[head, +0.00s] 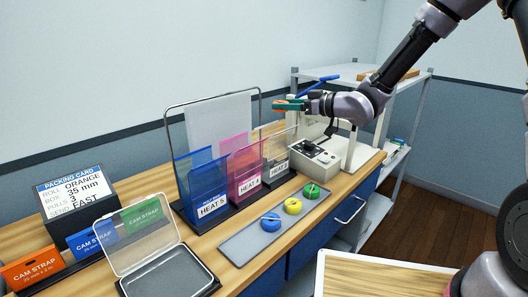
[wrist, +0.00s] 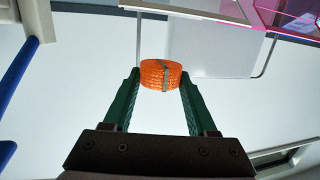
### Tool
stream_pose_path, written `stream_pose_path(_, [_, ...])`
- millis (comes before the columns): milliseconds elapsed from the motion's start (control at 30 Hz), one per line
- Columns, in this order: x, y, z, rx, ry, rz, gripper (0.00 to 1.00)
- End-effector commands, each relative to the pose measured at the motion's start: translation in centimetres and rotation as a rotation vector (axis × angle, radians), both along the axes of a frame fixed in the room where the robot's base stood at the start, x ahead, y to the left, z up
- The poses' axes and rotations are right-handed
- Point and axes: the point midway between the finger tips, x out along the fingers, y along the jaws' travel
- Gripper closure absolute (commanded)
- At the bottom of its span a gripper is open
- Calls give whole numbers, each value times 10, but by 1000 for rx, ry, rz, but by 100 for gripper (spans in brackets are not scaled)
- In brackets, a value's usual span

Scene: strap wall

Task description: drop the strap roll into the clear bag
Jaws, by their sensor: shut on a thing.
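My gripper (head: 289,104) is shut on an orange strap roll (wrist: 161,74), gripped between the green fingertips in the wrist view. In the head view, gripper and roll are in the air above the bag stands, and the roll is mostly hidden by the fingers. The clear bag (head: 276,140) stands upright at the right end of the row of bags, with a HEAT label on its front. The gripper is above it in the picture; whether the roll is directly over its mouth I cannot tell.
A pink bag (head: 246,168) and a blue bag (head: 203,185) stand left of the clear one. A grey tray (head: 250,243) holds blue, yellow and green rolls in front. A sealing machine (head: 314,158) stands at right. A packing card (head: 74,193) reads ORANGE, 35 mm, 3, EAST.

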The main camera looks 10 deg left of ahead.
Motion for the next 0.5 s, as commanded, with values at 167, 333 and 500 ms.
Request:
stream_pose_path(167, [0,0,-11,-1,3,0,96])
stream_pose_path(333, [0,0,-31,-1,4,-1,96])
stream_pose_path(500, [0,0,-49,0,3,0,96])
